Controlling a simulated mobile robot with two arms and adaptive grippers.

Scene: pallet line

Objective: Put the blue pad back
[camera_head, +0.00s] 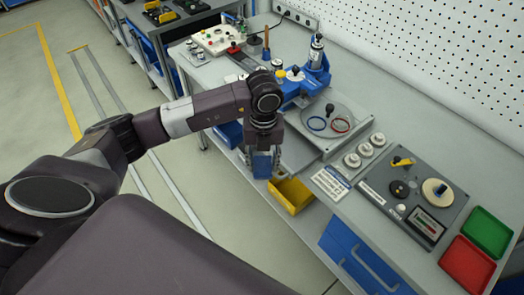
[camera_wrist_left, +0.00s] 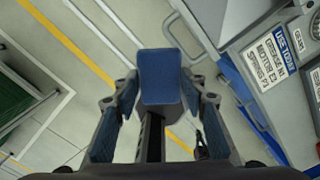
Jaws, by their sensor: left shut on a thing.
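My left gripper (camera_head: 262,163) hangs in front of the workbench edge in the head view, pointing down. In the left wrist view its fingers (camera_wrist_left: 160,105) are shut on the blue pad (camera_wrist_left: 160,77), a block with a flat blue face and a greyish lower end. The floor shows beyond the pad in that view. In the head view the pad is hard to tell apart from the gripper's own blue finger faces. My right gripper is not in view.
A yellow bin (camera_head: 291,196) and a blue bin (camera_head: 230,133) sit below the bench edge near the gripper. On the bench are a blue press (camera_head: 316,65), a plate with two rings (camera_head: 330,122), a grey tester (camera_head: 412,190), a green tray (camera_head: 487,232) and a red tray (camera_head: 467,264).

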